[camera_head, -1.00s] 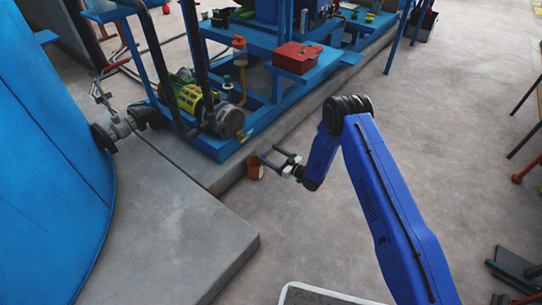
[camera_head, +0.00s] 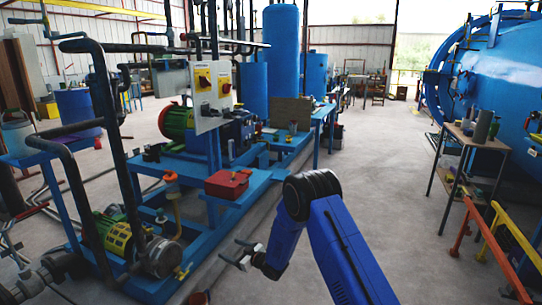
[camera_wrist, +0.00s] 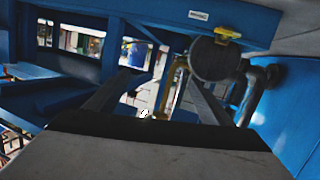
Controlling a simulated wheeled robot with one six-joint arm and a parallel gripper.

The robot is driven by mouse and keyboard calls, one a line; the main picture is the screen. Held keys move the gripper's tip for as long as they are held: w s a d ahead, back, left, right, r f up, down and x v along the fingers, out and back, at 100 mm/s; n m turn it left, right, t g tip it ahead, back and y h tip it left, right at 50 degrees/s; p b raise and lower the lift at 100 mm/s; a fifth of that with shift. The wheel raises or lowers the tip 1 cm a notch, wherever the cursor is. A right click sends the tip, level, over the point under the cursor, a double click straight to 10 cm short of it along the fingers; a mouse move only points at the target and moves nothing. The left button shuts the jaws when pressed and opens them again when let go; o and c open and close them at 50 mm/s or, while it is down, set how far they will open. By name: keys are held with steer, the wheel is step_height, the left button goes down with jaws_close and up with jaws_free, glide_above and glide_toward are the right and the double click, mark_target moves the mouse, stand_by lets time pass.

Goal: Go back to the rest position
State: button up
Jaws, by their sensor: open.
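My gripper (camera_head: 229,249) is open at the end of my blue arm, low in the middle of the head view. Its two dark fingers point left and stand apart with nothing between them. It is in front of the blue pump frame (camera_head: 262,182), near the concrete plinth edge. A small orange-brown pot (camera_head: 198,297) shows partly at the bottom of the head view, below and left of the gripper. I cannot tell its distance from the fingers. The wrist view shows blue frame beams and a dark round pump end (camera_wrist: 215,58), with no held object.
A red box (camera_head: 228,184) sits on the blue frame, left of my arm. A yellow-green pump motor (camera_head: 113,232) and dark pipes stand at left. At right are a wooden table (camera_head: 476,138) and orange and yellow railings (camera_head: 513,240). The floor between is clear.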

steer(key=d+r+m+t+h, duration=0.25)
steer(key=d+r+h, duration=0.35)
steer(key=d+r, duration=1.15)
steer(key=s+d+r+m+g+h, duration=0.2)
steer(key=s+d+r+m+h, duration=0.2)
steer(key=s+d+r, duration=0.95)
steer(key=s+d+r+m+g+h, duration=0.1)
steer(key=s+d+r, duration=0.2)
steer(key=s+d, duration=0.5)
steer(key=s+d+r+m+g+h, duration=0.15)
steer(key=s+d+r, duration=0.3)
steer(key=s, duration=0.65)
steer(key=s+d+f+m+g, duration=0.1)
steer(key=s+f, duration=0.1)
steer(key=s, duration=1)
steer(key=s+d+f+m+g, duration=0.1)
steer(key=s+d, duration=0.1)
steer(key=s, duration=1.1)
steer(key=shift+d+f+m+g, duration=0.25)
steer(key=shift+f+m+g, duration=0.05)
steer(key=shift+f, duration=0.05)
